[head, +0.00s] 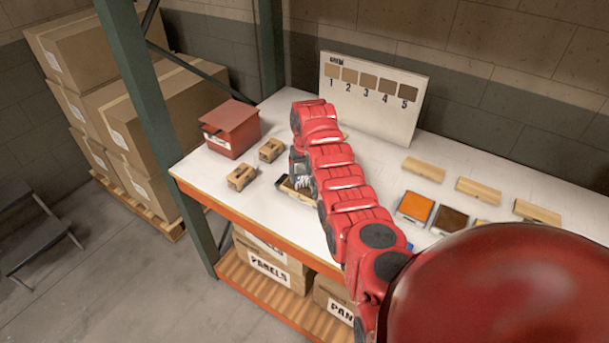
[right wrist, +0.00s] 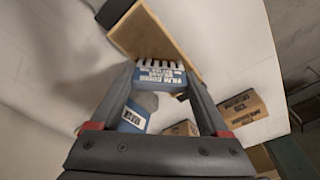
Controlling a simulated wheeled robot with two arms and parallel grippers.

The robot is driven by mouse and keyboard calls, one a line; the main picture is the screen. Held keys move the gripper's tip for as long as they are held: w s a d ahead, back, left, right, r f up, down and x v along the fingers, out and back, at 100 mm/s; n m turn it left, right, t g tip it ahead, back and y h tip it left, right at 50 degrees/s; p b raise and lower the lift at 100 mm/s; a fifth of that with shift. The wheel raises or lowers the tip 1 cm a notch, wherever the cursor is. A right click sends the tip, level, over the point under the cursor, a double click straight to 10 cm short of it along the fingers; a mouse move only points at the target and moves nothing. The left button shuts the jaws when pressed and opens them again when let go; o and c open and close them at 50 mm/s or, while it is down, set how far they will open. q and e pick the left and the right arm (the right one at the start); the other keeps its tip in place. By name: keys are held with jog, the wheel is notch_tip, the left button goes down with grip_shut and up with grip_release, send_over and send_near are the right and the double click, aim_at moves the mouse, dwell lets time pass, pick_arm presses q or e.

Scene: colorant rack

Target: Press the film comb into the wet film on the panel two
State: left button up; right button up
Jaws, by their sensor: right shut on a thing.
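My right gripper (head: 299,176) is at the left part of the white bench, its arm reaching in from the lower right. In the right wrist view it is shut on the film comb (right wrist: 160,77), a small blue-and-white piece with lettering and a row of teeth. The teeth point at a wood-edged panel (right wrist: 172,45). That panel (head: 288,190) shows partly in the head view, mostly hidden by my gripper. I cannot tell whether the teeth touch its surface. I cannot read a number on this panel. My left gripper is not in view.
Small brown boxes (head: 240,177) and a red bin (head: 231,130) stand left of my gripper. A blue-and-white container (right wrist: 134,114) is close by. An orange panel (head: 415,207), a brown panel (head: 449,220) and wooden blocks lie right. A numbered board (head: 370,95) stands behind.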

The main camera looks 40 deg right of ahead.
aim_at(304, 174)
jog(key=shift+r, duration=3.5)
jog(key=w+a+r+n+b, duration=0.2)
jog(key=w+a+b, duration=0.2)
jog(key=a, duration=0.8)
jog(key=s+a+f+n+b, duration=0.1)
jog(key=s+a+n+b, duration=0.1)
jog(key=a, duration=1.1)
jog(key=shift+s+a+f+y+b, duration=0.15)
jog(key=shift+s+a+y+b, duration=0.25)
jog(key=shift+s, duration=0.75)
jog(key=shift+f, duration=0.1)
